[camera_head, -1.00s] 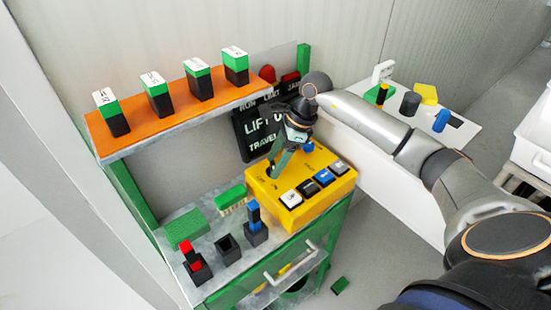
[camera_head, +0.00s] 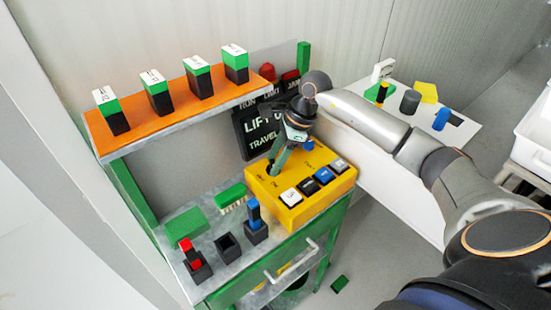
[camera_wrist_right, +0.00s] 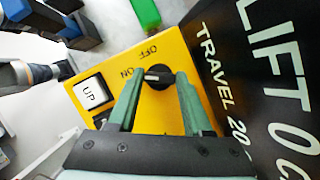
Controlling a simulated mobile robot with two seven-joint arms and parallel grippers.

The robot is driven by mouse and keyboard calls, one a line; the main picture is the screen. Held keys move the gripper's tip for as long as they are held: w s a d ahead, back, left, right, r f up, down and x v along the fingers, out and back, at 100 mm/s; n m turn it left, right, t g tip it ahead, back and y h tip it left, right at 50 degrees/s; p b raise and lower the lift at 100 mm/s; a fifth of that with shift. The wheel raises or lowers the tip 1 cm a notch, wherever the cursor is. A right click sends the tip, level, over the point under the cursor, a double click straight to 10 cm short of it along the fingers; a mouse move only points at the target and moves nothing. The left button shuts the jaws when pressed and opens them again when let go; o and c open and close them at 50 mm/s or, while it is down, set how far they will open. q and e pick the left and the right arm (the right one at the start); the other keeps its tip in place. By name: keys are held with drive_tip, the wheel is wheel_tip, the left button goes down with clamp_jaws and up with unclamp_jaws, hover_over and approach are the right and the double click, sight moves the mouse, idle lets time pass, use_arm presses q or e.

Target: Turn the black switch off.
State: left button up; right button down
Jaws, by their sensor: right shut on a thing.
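The black switch (camera_wrist_right: 157,77) is a round knob on the yellow control box (camera_head: 328,200), which also shows in the right wrist view (camera_wrist_right: 90,68). OFF and ON are printed beside the knob. A pale mark on it lies on its left side in the right wrist view, toward ON. My right gripper (camera_head: 272,170) reaches down to the box's back left part. In the right wrist view its green fingers (camera_wrist_right: 162,80) stand on either side of the knob, shut on it. In the head view the fingers mostly hide the knob.
White, black, blue and grey buttons (camera_head: 323,176) line the box's front. A black sign (camera_head: 247,143) stands behind it. An orange shelf (camera_head: 140,138) with several green-black blocks is above left. Small blocks and holders (camera_head: 228,246) stand left of the box.

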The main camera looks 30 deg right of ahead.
drive_tip(key=shift+m, duration=0.3)
drive_tip(key=m+t+b, duration=0.1)
drive_tip(key=m, duration=0.1)
drive_tip(key=m+h+b, duration=0.1)
drive_tip(key=m, duration=0.2)
drive_tip(key=shift+s+a+m+t, duration=0.1)
drive_tip(key=shift+a+m+t, duration=0.05)
drive_tip(key=shift+m+t, duration=0.2)
drive_tip(key=m+h+b, duration=0.1)
drive_tip(key=m, duration=0.1)
drive_tip(key=m+t+h+b, duration=0.1)
drive_tip(key=m, duration=0.2)
drive_tip(key=shift+a+m+h+b, duration=0.1)
drive_tip(key=shift+m+h+b, duration=0.2)
drive_tip(key=shift+m+b, duration=0.1)
drive_tip(key=c, duration=0.6)
unclamp_jaws()
drive_tip(key=shift+s+r, duration=0.1)
drive_tip(key=shift+r, duration=0.05)
